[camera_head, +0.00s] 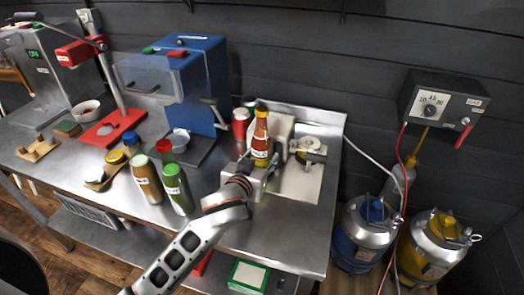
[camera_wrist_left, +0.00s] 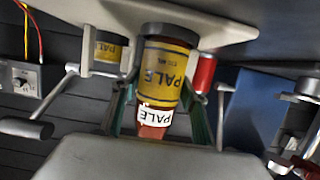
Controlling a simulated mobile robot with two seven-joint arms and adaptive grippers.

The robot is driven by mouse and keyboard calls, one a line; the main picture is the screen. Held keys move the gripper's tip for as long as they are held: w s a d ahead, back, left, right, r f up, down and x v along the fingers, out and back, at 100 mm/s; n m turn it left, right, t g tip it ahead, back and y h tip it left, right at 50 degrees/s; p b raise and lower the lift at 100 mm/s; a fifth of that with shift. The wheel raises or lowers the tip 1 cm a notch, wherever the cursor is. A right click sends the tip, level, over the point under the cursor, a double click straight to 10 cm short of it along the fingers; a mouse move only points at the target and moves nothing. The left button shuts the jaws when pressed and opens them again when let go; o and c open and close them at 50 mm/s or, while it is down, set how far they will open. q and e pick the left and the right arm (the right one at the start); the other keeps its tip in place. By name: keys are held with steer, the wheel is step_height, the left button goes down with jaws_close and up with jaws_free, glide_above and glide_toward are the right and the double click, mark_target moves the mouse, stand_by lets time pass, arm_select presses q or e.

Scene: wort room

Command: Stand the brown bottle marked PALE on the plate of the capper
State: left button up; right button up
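The brown bottle marked PALE (camera_head: 261,139) is upright, with a yellow body label and a white neck label. In the left wrist view the bottle (camera_wrist_left: 165,75) appears upside down between the two fingers. My left gripper (camera_head: 260,171) is closed around it at the right part of the steel bench. Whether its base touches the bench is hidden. My right gripper is not in view.
A brown bottle (camera_head: 147,181) and a green bottle (camera_head: 179,192) stand at the front edge, between gripper and capper. A blue machine (camera_head: 206,62) stands behind them. A red can (camera_head: 240,121) and a label-roll device (camera_head: 309,151) flank the held bottle. Bare bench lies front right.

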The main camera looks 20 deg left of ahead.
mark_target(262, 145)
arm_select(q)
steer(key=shift+c, duration=1.3)
steer(key=shift+r, duration=0.3)
steer(key=shift+r, duration=0.8)
